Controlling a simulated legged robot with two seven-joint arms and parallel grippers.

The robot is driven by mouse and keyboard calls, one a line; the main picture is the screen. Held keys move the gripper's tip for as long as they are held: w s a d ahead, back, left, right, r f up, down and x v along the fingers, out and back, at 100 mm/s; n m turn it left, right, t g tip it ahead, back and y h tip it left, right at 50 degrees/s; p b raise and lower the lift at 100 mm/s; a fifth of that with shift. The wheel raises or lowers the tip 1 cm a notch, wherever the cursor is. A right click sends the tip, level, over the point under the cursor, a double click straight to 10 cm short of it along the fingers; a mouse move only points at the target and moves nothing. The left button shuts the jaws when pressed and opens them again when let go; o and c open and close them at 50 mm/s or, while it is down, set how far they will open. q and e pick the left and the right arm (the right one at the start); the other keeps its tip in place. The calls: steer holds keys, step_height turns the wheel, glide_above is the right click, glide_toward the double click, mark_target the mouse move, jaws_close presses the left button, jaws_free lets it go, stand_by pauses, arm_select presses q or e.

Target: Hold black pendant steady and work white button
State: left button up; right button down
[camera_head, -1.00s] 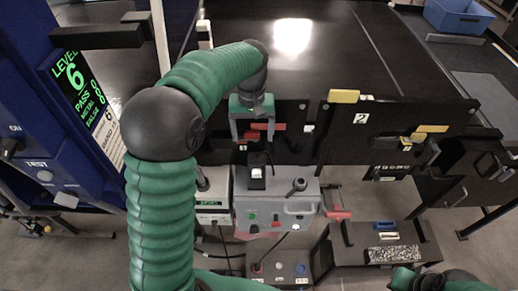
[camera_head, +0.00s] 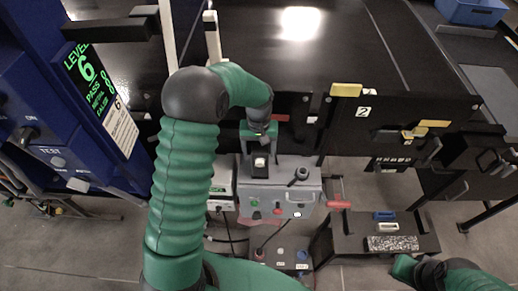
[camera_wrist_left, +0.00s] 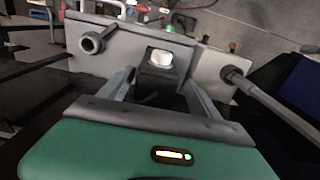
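The black pendant (camera_head: 260,171) stands upright at the grey control box, with the white button (camera_head: 260,162) on it. In the left wrist view the white button (camera_wrist_left: 160,58) faces the camera, and the black pendant (camera_wrist_left: 158,82) lies between my left gripper's fingers. My left gripper (camera_head: 258,148) is open just behind the pendant in the head view, its fingers on either side with small gaps. Part of my right arm, perhaps its gripper (camera_head: 404,267), shows at the lower right, well away from the pendant; no fingers can be made out.
The grey control box (camera_head: 282,193) carries several coloured buttons and a dark knob. A red-handled lever (camera_head: 338,204) is at its right. A blue cabinet (camera_head: 35,90) with a screen stands left.

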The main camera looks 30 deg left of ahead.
arm_select(q)
steer(key=shift+d, duration=0.4)
steer(key=c, duration=0.9)
steer(key=shift+a, duration=0.25)
jaws_close()
stand_by(1.5)
